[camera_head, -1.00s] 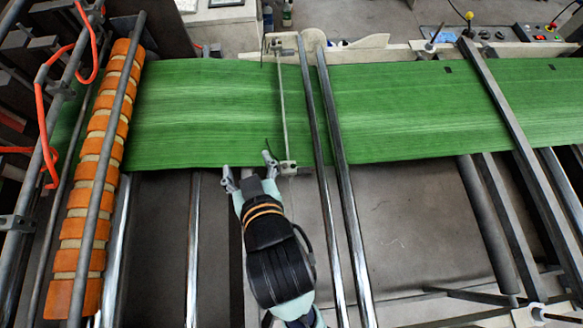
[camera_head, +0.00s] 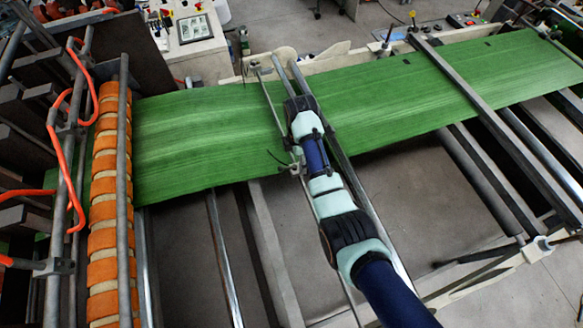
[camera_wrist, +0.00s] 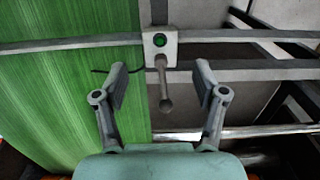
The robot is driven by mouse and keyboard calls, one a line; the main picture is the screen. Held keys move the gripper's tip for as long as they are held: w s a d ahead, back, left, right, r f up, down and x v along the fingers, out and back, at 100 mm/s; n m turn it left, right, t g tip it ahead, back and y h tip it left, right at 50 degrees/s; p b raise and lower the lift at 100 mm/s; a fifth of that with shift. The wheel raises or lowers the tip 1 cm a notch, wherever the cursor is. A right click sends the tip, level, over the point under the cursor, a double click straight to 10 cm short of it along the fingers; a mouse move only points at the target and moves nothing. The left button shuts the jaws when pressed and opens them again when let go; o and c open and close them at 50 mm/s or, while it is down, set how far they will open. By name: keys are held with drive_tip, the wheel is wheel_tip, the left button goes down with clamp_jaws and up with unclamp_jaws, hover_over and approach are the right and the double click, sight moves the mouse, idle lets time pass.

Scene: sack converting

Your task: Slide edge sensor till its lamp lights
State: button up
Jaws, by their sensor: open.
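The edge sensor is a small pale block (camera_wrist: 149,57) on a cross rail, with a round lamp (camera_wrist: 160,41) that looks dark green; I cannot tell whether it is lit. A grey knobbed handle (camera_wrist: 166,92) sticks out from the block towards me. My gripper (camera_wrist: 163,70) is open, with one finger on each side of the handle and a visible gap on both sides. The block sits beside the edge of the green web (camera_wrist: 60,100). In the head view the sensor (camera_head: 297,166) shows by the web's near edge, and my arm hides most of my gripper.
The rail (camera_wrist: 80,43) runs across the web. Long steel bars (camera_head: 225,260) lie near the arm. An orange-banded roller (camera_head: 103,225) stands at the left with red hoses. A control panel (camera_head: 193,27) is at the back. The floor below the frame is open.

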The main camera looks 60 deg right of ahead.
sight(297, 168)
wheel_tip(297, 168, down, 6)
drive_tip(key=shift+a+r+b, duration=0.1)
drive_tip(key=shift+b, duration=0.2)
clamp_jaws()
